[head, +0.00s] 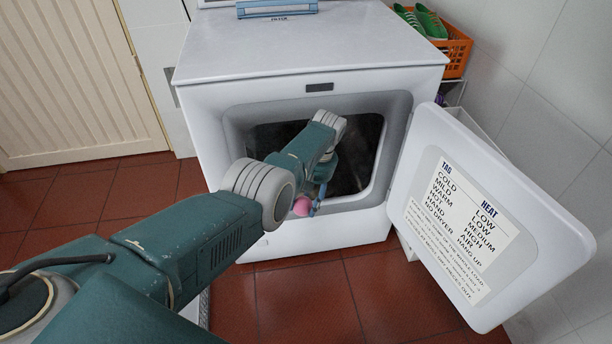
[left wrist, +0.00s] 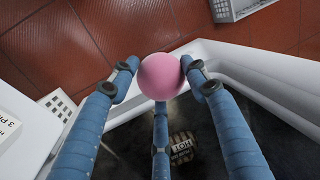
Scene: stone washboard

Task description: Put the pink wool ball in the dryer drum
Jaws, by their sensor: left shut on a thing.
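The pink wool ball (head: 302,206) is at the dryer's open doorway, low in front of the opening in the head view. My left gripper (head: 318,204) is shut on it. In the left wrist view the blue fingers close around the pink wool ball (left wrist: 160,76), with the white rim of the doorway behind it. The dryer (head: 300,88) is white, with a dark drum (head: 362,160) inside, partly hidden by my left arm. The dryer door (head: 484,215) stands wide open to the right. My right gripper is not in view.
The open door, with a heat label (head: 462,225), blocks the right side. An orange basket (head: 458,48) with green shoes stands behind right. Red tile floor (head: 310,300) lies clear in front.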

